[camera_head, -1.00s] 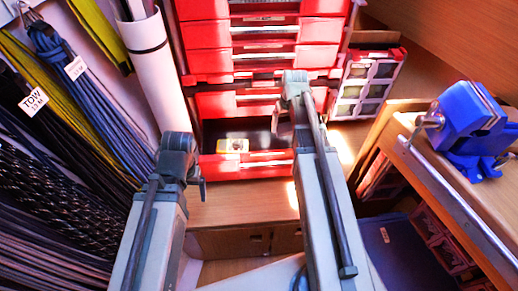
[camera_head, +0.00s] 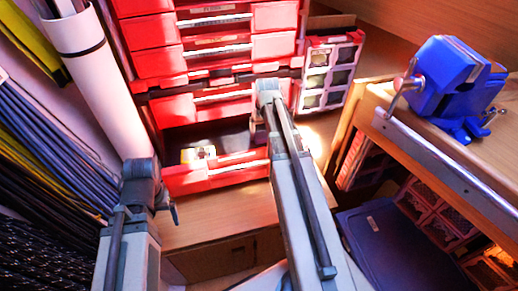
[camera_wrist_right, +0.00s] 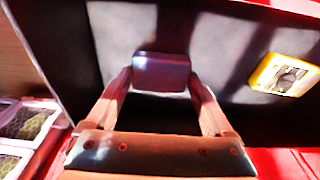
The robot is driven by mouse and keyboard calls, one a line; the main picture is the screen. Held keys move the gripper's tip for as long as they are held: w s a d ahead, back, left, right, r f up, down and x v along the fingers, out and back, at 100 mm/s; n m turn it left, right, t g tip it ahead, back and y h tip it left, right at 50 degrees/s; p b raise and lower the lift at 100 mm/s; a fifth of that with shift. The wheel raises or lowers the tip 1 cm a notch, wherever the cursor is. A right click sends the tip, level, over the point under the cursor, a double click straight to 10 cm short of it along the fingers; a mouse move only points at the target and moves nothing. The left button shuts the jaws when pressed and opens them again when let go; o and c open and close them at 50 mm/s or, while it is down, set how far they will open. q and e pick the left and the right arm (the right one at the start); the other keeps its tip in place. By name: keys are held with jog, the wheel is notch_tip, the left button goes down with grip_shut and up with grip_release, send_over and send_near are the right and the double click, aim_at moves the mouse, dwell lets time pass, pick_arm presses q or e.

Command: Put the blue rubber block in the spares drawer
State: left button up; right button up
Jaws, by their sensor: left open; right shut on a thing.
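The blue rubber block (camera_wrist_right: 162,72) shows as a dark bluish-purple piece in the right wrist view. My right gripper (camera_wrist_right: 161,85) is shut on it, with a finger on each side. The block is over the dark inside of an open drawer, and I cannot tell whether it touches the floor. In the head view the open drawer (camera_head: 238,172) is the lowest in the red stack, and my right gripper (camera_head: 257,130) is at its right part; the block is hidden there. My left gripper (camera_head: 173,212) is open, low at the left, mostly hidden by its arm. I cannot read a drawer label.
A yellow item (camera_head: 198,153) lies in the open drawer and also shows in the right wrist view (camera_wrist_right: 284,75). Closed red drawers (camera_head: 215,55) stand above. A compartment case (camera_head: 328,75) is to the right. A blue vise (camera_head: 455,80) is on the bench; coiled lines hang left.

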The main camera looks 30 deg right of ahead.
aim_at(263, 143)
pick_arm(q)
notch_tip(263, 143, down, 2)
jog(key=shift+b, duration=0.35)
pick_arm(e)
notch_tip(263, 143, down, 2)
pick_arm(q)
jog(key=shift+f, duration=0.1)
pick_arm(e)
jog(key=shift+f, duration=0.1)
pick_arm(q)
notch_tip(263, 143, down, 3)
jog(key=b, duration=0.3)
jog(key=shift+f+b, duration=0.2)
jog(key=shift+b, duration=0.1)
pick_arm(e)
notch_tip(263, 143, down, 3)
jog(key=shift+f, duration=0.2)
jog(key=shift+f+b, duration=0.35)
jog(key=o, duration=1.1)
pick_arm(q)
jog(key=shift+f, duration=0.35)
jog(key=shift+r, duration=0.1)
pick_arm(e)
jog(key=shift+r, duration=0.1)
